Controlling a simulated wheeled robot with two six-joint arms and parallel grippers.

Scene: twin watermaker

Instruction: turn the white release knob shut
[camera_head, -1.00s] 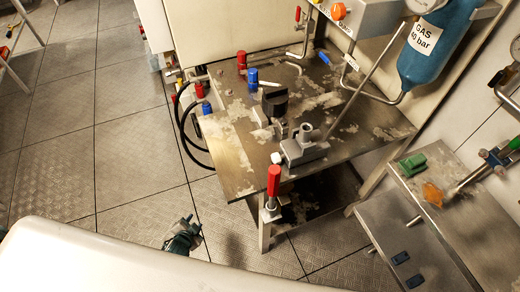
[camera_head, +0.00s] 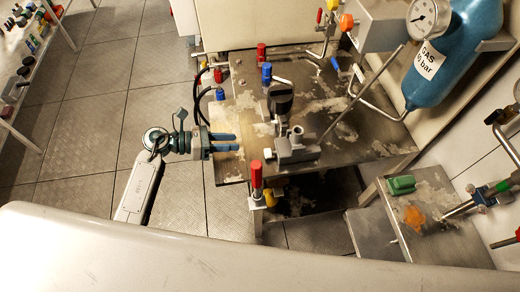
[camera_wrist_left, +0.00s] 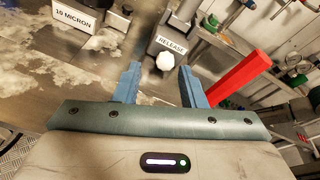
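The white release knob (camera_wrist_left: 164,61) sits on the end of a grey block (camera_wrist_left: 176,42) labelled RELEASE. In the head view the knob (camera_head: 267,154) is a small pale spot at the block's left end, on the metal bench (camera_head: 360,135). My left gripper (camera_head: 238,142) reaches in from the left over the bench's left edge, pointing at the knob and apart from it. In the left wrist view its two blue fingers (camera_wrist_left: 159,76) are open and empty, with the knob ahead between their tips. My right gripper is not in view.
A red-handled valve (camera_head: 256,178) stands at the bench's front edge, to the right of the fingers in the wrist view. A black knob (camera_head: 280,100) and a 10 MICRON label (camera_wrist_left: 76,15) are nearby. Red and blue caps stand at the back left.

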